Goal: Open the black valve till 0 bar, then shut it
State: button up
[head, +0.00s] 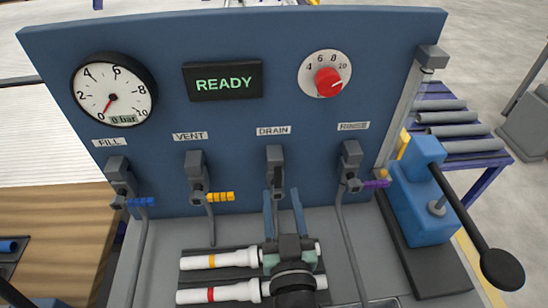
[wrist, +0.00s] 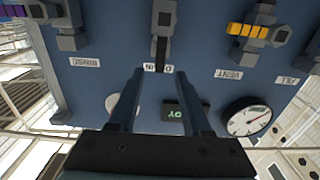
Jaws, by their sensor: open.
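The black valve (head: 276,178) is under the DRAIN label on the blue panel. Its dark handle (wrist: 160,48) points straight along its pipe in the wrist view, where the picture is upside down. My gripper (head: 282,192) is open and empty in front of this valve. Its two blue fingers (wrist: 157,72) point at the panel, one on each side of the handle's line; I cannot tell whether they touch it. The pressure gauge (head: 114,90) has its red needle at the low end and reads 0 bar. My gripper hides the pipe below the valve.
The blue FILL handle (head: 141,201), orange VENT handle (head: 221,197) and purple RINSE handle (head: 377,184) lie sideways. The display (head: 222,80) reads READY beside a red knob (head: 328,82). White cylinders (head: 219,259) lie below. A blue hand pump (head: 417,195) with a black lever stands at right.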

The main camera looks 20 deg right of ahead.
aim_at(277, 184)
jog(key=p+x, duration=0.1)
jog(key=x, duration=0.9)
grip_shut()
dwell(1.3)
